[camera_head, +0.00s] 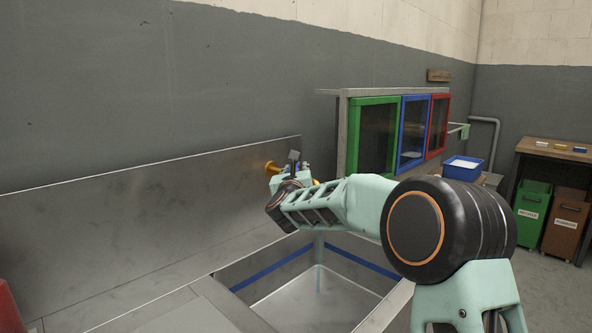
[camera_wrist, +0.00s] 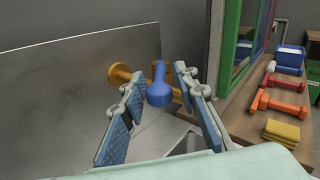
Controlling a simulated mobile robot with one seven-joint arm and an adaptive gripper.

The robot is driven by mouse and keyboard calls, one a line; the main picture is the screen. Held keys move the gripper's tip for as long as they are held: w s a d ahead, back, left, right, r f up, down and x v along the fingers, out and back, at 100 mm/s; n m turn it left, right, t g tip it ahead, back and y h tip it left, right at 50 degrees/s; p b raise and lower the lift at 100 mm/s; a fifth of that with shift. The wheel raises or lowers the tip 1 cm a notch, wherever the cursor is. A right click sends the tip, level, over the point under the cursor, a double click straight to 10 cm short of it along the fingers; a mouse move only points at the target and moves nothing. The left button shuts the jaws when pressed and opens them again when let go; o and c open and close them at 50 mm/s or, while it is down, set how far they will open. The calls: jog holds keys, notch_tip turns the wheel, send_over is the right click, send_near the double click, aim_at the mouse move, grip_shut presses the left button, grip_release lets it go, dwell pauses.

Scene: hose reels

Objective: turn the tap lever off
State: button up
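The brass tap (camera_head: 271,168) comes out of the steel splashback above the sink, and its round wall flange shows in the wrist view (camera_wrist: 119,74). Its blue lever (camera_wrist: 159,88) has a rounded end facing the wrist camera. My gripper (camera_wrist: 159,73) is open, with one padded finger on each side of the lever. Gaps show between the lever and both fingers; I see no clear contact. In the head view my gripper and wrist hide much of the tap. A thin pale vertical streak (camera_head: 319,276), apparently water, shows over the basin.
The steel basin (camera_head: 335,303) lies below my arm. A cabinet with green (camera_head: 372,139), blue and red framed doors stands close right of the tap. In the wrist view, a wooden bench (camera_wrist: 235,134) holds red and orange tools, yellow cloths (camera_wrist: 282,131) and a blue tub (camera_wrist: 290,59).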

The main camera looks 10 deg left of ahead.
jog(key=shift+w, duration=0.1)
grip_shut()
